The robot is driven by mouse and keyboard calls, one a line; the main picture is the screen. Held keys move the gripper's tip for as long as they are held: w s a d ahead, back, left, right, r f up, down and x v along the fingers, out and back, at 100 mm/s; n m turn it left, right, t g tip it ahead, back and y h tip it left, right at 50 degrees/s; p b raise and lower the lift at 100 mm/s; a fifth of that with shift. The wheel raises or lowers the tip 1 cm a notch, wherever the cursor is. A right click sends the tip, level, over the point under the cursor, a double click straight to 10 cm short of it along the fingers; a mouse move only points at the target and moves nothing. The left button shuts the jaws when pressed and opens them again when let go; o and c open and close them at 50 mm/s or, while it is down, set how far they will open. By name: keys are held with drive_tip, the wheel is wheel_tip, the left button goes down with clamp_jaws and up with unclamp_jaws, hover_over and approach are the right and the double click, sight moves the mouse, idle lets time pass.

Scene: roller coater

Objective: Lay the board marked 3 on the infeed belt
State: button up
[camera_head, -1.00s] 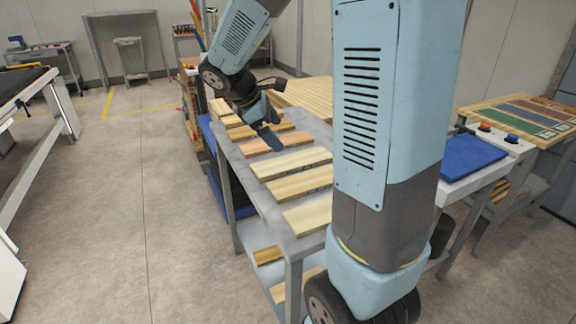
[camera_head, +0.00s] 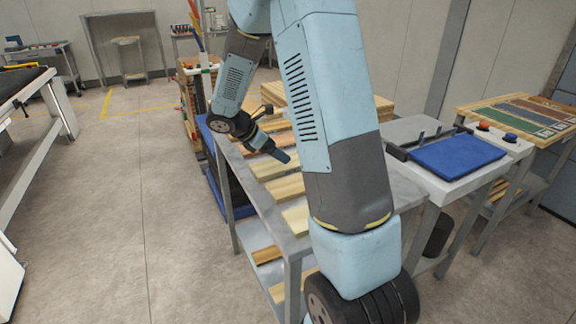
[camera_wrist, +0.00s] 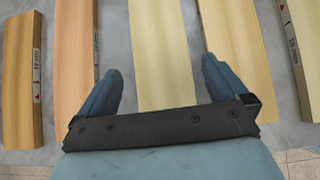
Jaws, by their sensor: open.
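Several wooden boards lie side by side on a grey table (camera_head: 390,213). In the wrist view a pale board (camera_wrist: 160,45) runs between the fingers of my gripper (camera_wrist: 161,68), which is open and empty; I cannot tell the height gap. An orange board (camera_wrist: 74,50) lies to its left and another pale board (camera_wrist: 232,50) to its right. Small labels show on some board edges, but no number is readable. In the head view my gripper (camera_head: 280,155) hangs over the row, and my arm hides part of it. A dark belt-like surface (camera_head: 22,83) on a white frame stands at the left edge.
A blue pad (camera_head: 458,155) lies on a white stand to the right, near red and blue buttons. More boards lie on the shelf (camera_head: 268,255) under the table. The floor (camera_head: 110,200) between the table and the left machine is clear.

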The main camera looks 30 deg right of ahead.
sight(293, 160)
drive_tip(key=shift+x, duration=3.6)
drive_tip(key=shift+w, duration=0.1)
drive_tip(key=shift+r, duration=0.1)
drive_tip(key=c, duration=1)
drive_tip(key=shift+o, duration=0.2)
drive_tip(key=shift+r, duration=0.1)
